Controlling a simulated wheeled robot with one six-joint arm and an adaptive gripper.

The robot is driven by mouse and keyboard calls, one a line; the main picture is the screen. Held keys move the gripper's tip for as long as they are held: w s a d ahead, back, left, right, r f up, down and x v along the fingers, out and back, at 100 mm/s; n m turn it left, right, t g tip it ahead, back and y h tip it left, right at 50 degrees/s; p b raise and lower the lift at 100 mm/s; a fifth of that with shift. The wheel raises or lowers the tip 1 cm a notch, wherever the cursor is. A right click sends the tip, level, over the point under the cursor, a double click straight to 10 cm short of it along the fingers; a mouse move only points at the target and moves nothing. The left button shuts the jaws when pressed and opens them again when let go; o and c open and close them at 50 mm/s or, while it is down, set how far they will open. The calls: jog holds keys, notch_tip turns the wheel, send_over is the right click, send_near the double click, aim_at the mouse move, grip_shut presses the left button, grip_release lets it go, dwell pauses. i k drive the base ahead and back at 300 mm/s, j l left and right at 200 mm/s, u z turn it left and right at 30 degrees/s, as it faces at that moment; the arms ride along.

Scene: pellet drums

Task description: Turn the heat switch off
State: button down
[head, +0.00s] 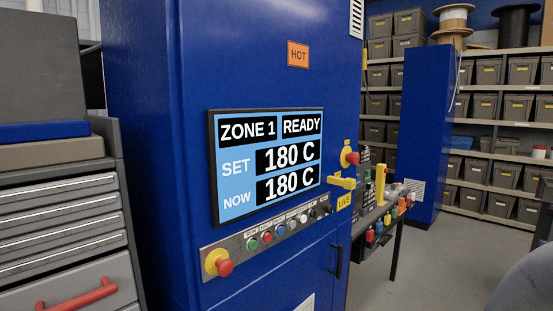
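A tall blue cabinet (150,150) fills the middle of the head view. Its screen (268,162) reads ZONE 1, READY, SET 180 C and NOW 180 C. Below is a grey control strip (240,247) with a row of small coloured buttons (266,237) and black knobs (314,213). Their labels are too small to read, so I cannot tell which is the heat switch. A yellow handle (342,183) on the cabinet's right side points outward, above a LIVE label (344,202). My gripper is not in view.
A red mushroom button (224,267) juts out at the strip's left end. Another (351,158) is on the cabinet's right side. A grey drawer unit (65,220) stands left, a bench with coloured connectors (375,222) right. Open floor (440,260) lies at lower right.

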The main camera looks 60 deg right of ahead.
aim_at(328, 209)
jog(key=z, duration=1.6)
